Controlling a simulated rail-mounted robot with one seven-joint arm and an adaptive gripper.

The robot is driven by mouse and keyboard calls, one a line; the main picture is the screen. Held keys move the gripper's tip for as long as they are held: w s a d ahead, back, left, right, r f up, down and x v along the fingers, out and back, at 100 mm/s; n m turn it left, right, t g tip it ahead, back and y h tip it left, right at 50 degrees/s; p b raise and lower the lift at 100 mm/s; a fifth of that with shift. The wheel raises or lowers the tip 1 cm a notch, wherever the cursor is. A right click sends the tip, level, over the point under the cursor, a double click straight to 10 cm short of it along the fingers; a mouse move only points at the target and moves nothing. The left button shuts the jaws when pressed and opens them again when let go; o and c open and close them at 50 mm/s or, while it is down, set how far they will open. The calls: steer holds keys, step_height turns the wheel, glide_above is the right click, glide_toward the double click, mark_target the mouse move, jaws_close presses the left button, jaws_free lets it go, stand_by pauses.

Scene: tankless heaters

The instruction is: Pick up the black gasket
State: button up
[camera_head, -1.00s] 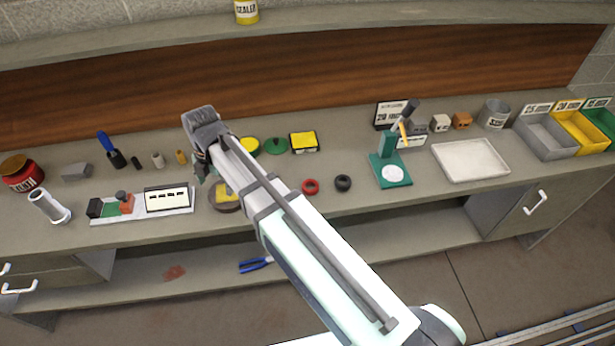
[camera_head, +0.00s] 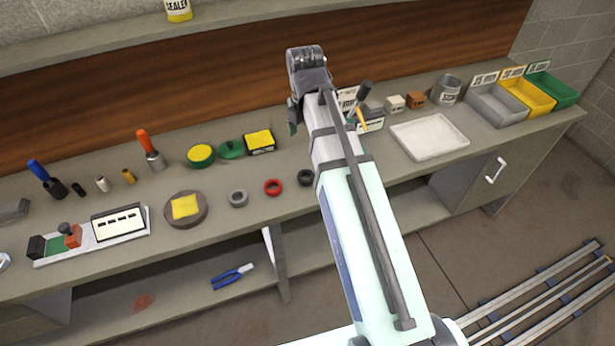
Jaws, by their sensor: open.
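The black gasket (camera_head: 305,177) is a small dark ring lying flat on the workbench, just left of my arm in the head view. A red ring (camera_head: 273,187) and a grey ring (camera_head: 238,198) lie in a row to its left. My gripper (camera_head: 293,127) is above the bench, higher in the picture than the gasket and apart from it. It is open, and only part of its fingers shows beside my wrist. I see nothing held in it.
A white tray (camera_head: 429,137) and grey, yellow and green bins (camera_head: 525,98) are at the right. A brown round block with a yellow pad (camera_head: 186,209), a sponge box (camera_head: 260,142) and a screwdriver (camera_head: 150,151) are left. The bench's front edge is close below the rings.

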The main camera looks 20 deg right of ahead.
steer(key=p, duration=0.2)
glide_above(307, 175)
step_height(307, 175, down, 9)
steer(key=shift+w+a, duration=0.1)
steer(key=shift+a, duration=0.05)
steer(key=shift+d+f+p, duration=0.2)
steer(key=shift+f+p, duration=0.65)
steer(key=shift+f, duration=1.8)
steer(key=c, duration=1.2)
